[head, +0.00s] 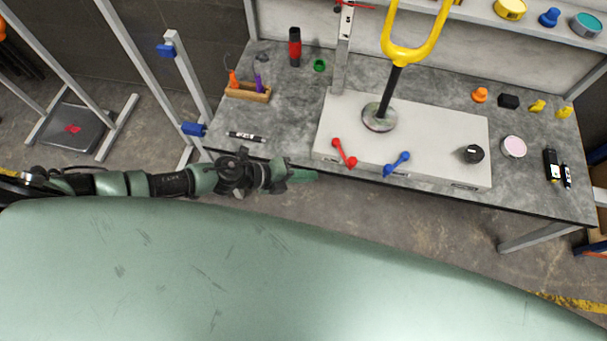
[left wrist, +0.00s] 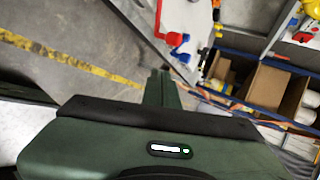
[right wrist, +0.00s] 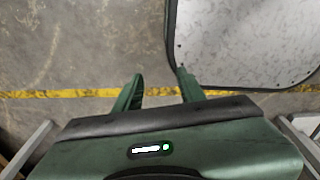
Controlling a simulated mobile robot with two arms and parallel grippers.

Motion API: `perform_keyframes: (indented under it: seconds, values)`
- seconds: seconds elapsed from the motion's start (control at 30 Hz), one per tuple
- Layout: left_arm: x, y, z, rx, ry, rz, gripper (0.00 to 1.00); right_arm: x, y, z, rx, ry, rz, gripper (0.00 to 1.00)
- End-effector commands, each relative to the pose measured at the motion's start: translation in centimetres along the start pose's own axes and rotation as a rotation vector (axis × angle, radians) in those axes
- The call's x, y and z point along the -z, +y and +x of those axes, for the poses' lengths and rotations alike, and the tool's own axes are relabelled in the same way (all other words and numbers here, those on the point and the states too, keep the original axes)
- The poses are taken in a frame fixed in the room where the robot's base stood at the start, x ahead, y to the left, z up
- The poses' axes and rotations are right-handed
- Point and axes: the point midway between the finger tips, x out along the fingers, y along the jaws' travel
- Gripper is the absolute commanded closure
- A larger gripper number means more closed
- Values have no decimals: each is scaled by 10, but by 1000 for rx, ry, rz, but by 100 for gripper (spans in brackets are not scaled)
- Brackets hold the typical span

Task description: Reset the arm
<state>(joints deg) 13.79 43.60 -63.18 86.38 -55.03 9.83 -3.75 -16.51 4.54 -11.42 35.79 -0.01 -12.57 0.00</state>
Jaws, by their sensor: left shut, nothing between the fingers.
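My left arm reaches in from the left in the head view, and its dark green gripper (head: 304,176) hangs just off the front edge of the grey workbench (head: 285,105). The left wrist view shows this gripper (left wrist: 161,90) with its fingers together and nothing between them. My right gripper (right wrist: 158,90) shows only in the right wrist view. Its two fingers stand apart with only bare floor between them. My right arm cannot be seen in the head view.
A white box (head: 435,120) on the bench carries a red handle (head: 344,154), a blue handle (head: 396,163) and a yellow fork on a black post (head: 391,90). A marker (head: 246,137) lies near the front edge. Metal frame posts (head: 187,80) stand left of the bench.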

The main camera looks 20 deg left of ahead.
Motion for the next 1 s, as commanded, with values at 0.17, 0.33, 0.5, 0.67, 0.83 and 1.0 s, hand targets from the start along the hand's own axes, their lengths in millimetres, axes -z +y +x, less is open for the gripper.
perform_keyframes:
  seconds: [0.17, 0.33, 0.5, 0.67, 0.83, 1.0]
  values:
    - [2, 0, -11, 0, -1, 0, 100, -2, 0, 0, 1, -3, 0, 60]
    - [2, 0, -11, 0, -2, -1, 100, -15, -3, -1, 4, -20, -1, 60]
    - [-19, 15, 1, 7, -94, -156, 100, -17, -3, -1, 4, -23, -1, 60]
    - [-61, 102, 9, -9, -381, -666, 100, -17, -3, -1, 4, -23, -1, 60]
    - [-34, 227, -13, -83, -654, -1185, 100, -14, -3, -1, 3, -20, -1, 60]
    - [46, 326, -42, -187, -859, -1585, 100, -13, -2, -1, 3, -18, -1, 60]
